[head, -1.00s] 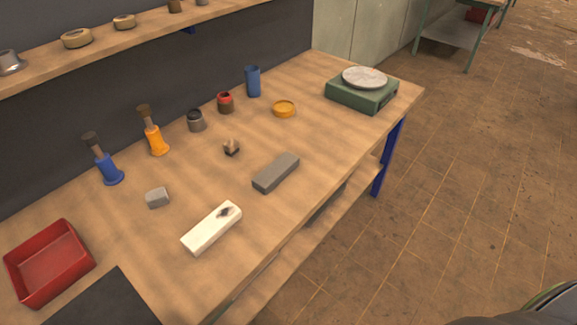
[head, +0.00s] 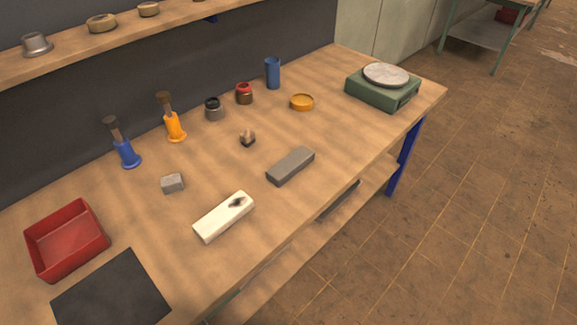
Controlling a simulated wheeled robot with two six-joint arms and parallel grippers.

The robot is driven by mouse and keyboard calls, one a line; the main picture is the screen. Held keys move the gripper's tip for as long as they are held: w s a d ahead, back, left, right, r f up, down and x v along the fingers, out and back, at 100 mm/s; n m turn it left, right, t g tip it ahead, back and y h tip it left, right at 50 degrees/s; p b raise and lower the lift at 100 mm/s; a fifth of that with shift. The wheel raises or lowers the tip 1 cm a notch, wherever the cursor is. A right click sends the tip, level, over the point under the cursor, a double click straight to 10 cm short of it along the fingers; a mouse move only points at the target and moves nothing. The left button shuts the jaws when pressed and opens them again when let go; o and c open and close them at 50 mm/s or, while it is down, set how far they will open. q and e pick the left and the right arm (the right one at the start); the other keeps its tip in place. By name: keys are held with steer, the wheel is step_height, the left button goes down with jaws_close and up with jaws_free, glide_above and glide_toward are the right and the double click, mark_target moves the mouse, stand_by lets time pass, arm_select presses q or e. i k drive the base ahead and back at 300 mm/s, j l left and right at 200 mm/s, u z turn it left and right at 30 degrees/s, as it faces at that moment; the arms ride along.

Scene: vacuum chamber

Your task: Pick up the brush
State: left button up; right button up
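A small piece with a light brown top and dark underside (head: 248,139) sits mid-bench; it may be the brush, but it is too small to be sure. Two upright tools with dark brown tops stand near the wall, one with a blue flared body (head: 127,153) and one with an orange body (head: 174,127). I cannot tell whether either is a brush. Neither of my grippers is in view.
The wooden bench (head: 330,130) holds a red tray (head: 98,246), black mat (head: 110,295), white block (head: 218,221), grey bar (head: 291,166), small grey block (head: 172,184), jars, blue cup (head: 273,73), yellow dish (head: 302,103) and green scale (head: 383,92). A shelf (head: 120,29) runs above.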

mark_target(247, 138)
steer(key=u, duration=0.2)
steer(key=i+l+u, duration=0.15)
steer(key=l+u, duration=0.25)
steer(key=i+l+u, duration=0.1)
steer(key=l+u, duration=0.7)
